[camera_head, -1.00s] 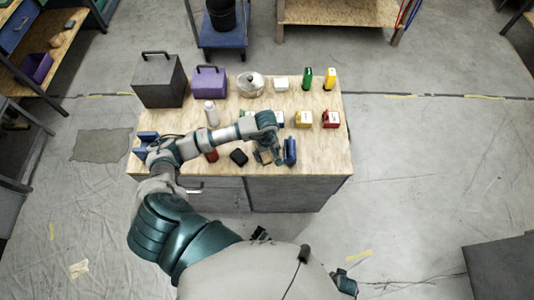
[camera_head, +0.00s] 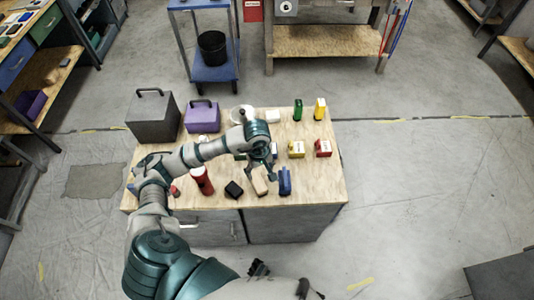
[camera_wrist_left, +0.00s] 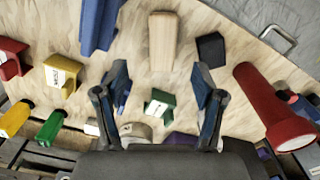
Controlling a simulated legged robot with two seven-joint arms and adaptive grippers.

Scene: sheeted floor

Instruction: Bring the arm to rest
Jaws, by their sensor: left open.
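My left arm reaches in from the left over the wooden-topped workbench (camera_head: 140,200). My left gripper (camera_head: 262,176) is open, above the bench's near side. In the left wrist view its fingers (camera_wrist_left: 160,82) stand wide apart with nothing held between them. A pale wooden block (camera_wrist_left: 162,40) lies beyond the fingertips. A blue object (camera_wrist_left: 98,24) and a black block (camera_wrist_left: 209,50) lie on either side of it. A small green block (camera_wrist_left: 158,103) shows between the fingers, apart from them. My right gripper is not in view.
A yellow box (camera_head: 296,150) and red box (camera_head: 322,148) are to the right. A dark case (camera_head: 153,118), purple case (camera_head: 202,117) and green and yellow bottles line the back.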

